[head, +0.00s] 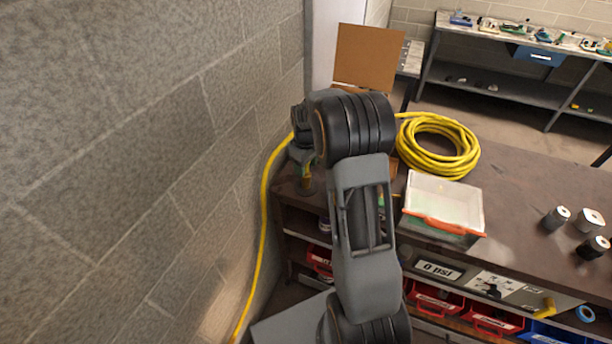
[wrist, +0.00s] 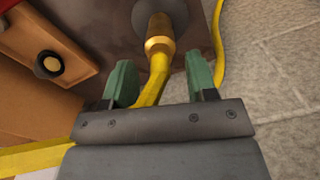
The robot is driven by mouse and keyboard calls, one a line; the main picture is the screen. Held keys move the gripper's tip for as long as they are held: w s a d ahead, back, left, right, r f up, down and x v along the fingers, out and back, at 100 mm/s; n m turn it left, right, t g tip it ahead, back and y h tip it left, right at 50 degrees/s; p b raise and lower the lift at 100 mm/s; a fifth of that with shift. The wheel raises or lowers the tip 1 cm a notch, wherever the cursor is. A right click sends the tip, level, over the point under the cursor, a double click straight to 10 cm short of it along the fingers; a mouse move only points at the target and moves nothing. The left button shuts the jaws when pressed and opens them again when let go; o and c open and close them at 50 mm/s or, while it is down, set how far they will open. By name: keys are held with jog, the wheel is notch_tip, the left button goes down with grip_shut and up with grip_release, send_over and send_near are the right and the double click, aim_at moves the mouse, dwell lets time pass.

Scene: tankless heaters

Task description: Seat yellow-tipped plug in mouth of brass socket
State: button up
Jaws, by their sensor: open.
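In the wrist view, a brass socket (wrist: 159,35) stands on a round grey plate (wrist: 155,10) at the top. A yellow hose-like piece (wrist: 154,88) runs from the socket's near end down between my fingers; I take it for the yellow-tipped plug's line. Its tip is not visible, so I cannot tell how deep it sits in the socket. My gripper (wrist: 161,85) is open, with one green finger on each side of the yellow piece and a gap beside it.
A block wall (head: 150,150) is close on the left.

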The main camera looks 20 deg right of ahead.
jog(key=shift+f, duration=0.45)
jog(key=shift+c, duration=0.5)
grip_shut()
